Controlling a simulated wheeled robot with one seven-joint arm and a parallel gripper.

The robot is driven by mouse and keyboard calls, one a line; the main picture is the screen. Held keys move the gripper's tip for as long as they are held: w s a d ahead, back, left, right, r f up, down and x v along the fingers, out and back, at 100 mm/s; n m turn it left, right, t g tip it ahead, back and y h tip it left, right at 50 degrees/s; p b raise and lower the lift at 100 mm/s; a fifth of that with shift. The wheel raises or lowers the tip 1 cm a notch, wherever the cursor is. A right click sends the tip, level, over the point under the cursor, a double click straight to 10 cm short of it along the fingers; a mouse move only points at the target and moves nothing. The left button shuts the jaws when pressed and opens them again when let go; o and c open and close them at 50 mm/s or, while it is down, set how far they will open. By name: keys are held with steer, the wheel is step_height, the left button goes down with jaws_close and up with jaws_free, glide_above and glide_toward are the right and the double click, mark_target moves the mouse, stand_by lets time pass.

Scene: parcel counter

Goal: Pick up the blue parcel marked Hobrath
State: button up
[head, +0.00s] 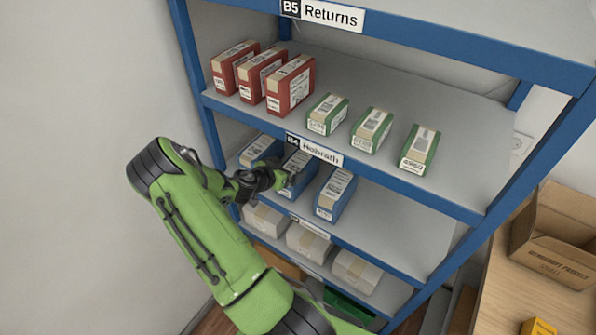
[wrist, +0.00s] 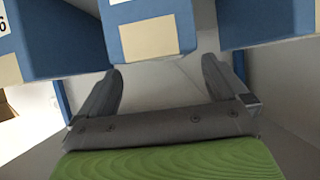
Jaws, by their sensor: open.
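Three blue parcels stand in a row on a middle shelf in the head view: a left one (head: 259,149), a middle one (head: 297,168) and a right one (head: 334,192). Writing on them is too small to read, so I cannot tell which is marked Hobrath. My gripper (head: 284,180) is at the front of the middle parcel and hides part of it. In the wrist view my gripper (wrist: 161,68) is open, with nothing between its fingers. The middle parcel (wrist: 155,35) lies just beyond the gap, with a blue parcel on either side.
The shelf edge (head: 315,150) above the blue parcels carries a "B4 Hobrath" label. Red parcels (head: 290,85) and green parcels (head: 371,130) stand on that upper shelf. Pale boxes (head: 308,241) sit below. A blue rack post (head: 192,70) is at left; an open carton (head: 555,240) is at right.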

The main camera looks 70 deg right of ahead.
mark_target(295, 165)
steer(key=p+x, duration=0.1)
steer(key=x, duration=0.4)
steer(key=shift+d+f, duration=0.15)
steer(key=shift+d, duration=0.05)
steer(key=shift+a, duration=0.15)
steer(key=c, duration=1.3)
steer(key=shift+o, duration=0.2)
